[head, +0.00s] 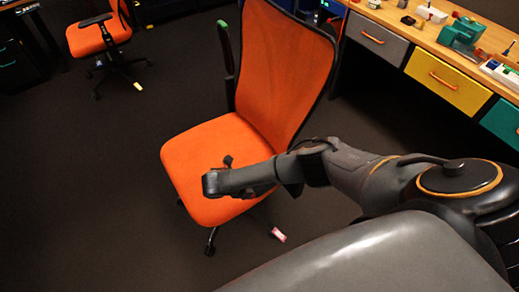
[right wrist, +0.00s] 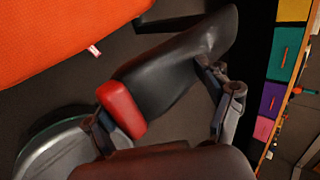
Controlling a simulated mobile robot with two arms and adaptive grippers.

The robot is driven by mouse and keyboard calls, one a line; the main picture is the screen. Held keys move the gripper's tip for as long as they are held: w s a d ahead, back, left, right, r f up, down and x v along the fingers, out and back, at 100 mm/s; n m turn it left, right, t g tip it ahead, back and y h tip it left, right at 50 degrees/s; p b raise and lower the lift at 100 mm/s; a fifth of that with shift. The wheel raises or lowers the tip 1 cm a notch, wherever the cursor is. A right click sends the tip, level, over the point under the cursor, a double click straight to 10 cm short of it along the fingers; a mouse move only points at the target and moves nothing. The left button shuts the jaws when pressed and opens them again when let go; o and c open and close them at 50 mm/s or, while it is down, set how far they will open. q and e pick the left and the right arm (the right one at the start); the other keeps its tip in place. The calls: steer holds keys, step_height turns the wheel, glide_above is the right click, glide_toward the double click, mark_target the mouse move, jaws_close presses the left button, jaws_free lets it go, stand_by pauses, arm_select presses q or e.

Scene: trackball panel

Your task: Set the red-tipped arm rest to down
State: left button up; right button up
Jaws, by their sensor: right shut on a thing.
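The orange office chair (head: 280,70) stands in the middle of the head view. Its green-tipped arm rest (head: 228,60) stands upright beside the backrest on the left. The red-tipped arm rest shows in the right wrist view as a black pad (right wrist: 180,60) with a red end (right wrist: 122,107). My right gripper (right wrist: 160,100) has one finger on each side of it and is shut on it near the red end. In the head view, my right arm reaches across the chair and hides this arm rest, so its angle is unclear. My left gripper is out of view.
The orange seat (right wrist: 60,35) lies close to the left of the arm rest in the wrist view. A desk with grey, yellow (head: 447,80) and teal drawers stands at the right. A pink-and-white item (head: 278,235) lies on the floor. Open dark floor is left of the chair.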

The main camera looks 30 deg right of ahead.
steer(key=shift+s+d+f, duration=0.1)
steer(key=shift+s+f, duration=0.15)
steer(key=shift+r, duration=0.1)
steer(key=v, duration=1.2)
steer(key=shift+w+r, duration=0.15)
steer(key=shift+w, duration=0.1)
steer(key=shift+c, duration=0.5)
